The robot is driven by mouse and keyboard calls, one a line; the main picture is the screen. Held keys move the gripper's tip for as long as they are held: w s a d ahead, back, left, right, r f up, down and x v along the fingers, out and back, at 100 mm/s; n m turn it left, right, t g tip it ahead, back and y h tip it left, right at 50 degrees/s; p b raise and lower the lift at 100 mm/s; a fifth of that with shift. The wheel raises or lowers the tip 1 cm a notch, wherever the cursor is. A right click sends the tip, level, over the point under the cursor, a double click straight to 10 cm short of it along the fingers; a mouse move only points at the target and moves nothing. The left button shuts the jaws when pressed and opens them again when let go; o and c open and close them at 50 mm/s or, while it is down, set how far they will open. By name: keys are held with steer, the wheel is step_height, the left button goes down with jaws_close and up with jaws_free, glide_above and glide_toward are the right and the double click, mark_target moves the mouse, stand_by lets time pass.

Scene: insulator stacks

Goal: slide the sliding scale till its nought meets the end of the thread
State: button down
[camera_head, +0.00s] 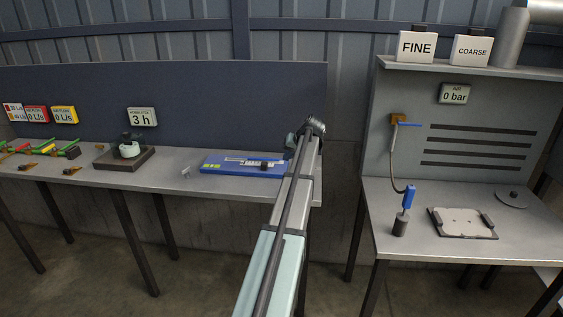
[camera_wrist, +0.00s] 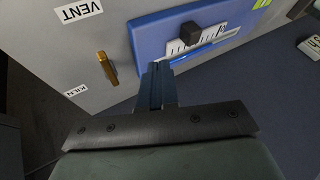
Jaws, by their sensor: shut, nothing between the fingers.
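The blue board (camera_head: 215,166) lies on the left bench near its right end. It carries a white sliding scale with dark marks (camera_wrist: 212,37) and a black knob (camera_wrist: 188,36), which also shows in the head view (camera_head: 264,164). My gripper (camera_wrist: 157,70) is shut and empty. Its fingertips are over the board's near edge, below the knob in the wrist view and apart from it. A thin pale-blue line runs beside the scale; I cannot tell whether it is the thread. The scale's nought and the thread's end are too small to read.
In the wrist view a brass fitting (camera_wrist: 107,68) stands on the grey bench between the VENT label (camera_wrist: 78,11) and the KILN label (camera_wrist: 77,92). A dark block with a pale round part (camera_head: 129,151) stands left of the board. The right bench (camera_head: 400,245) is separate, across a gap.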

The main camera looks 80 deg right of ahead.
steer(key=w+a+n+g+y, duration=0.1)
steer(key=w+a+n, duration=0.2)
steer(key=w, duration=1.5)
steer(key=w+a+n+g+y, duration=0.1)
steer(key=w+a+n, duration=0.15)
steer(key=w, duration=1.45)
steer(key=m+g+h, duration=0.2)
steer(key=m+g, duration=0.6)
steer(key=g, duration=0.2)
glide_toward(256, 163)
steer(key=f, duration=0.1)
steer(key=s+a+f, duration=0.1)
steer(key=f, duration=0.1)
steer(key=shift+s+a+f, duration=0.1)
steer(key=shift+s, duration=0.05)
steer(key=shift+s+f, duration=0.2)
steer(key=shift+s, duration=1.9)
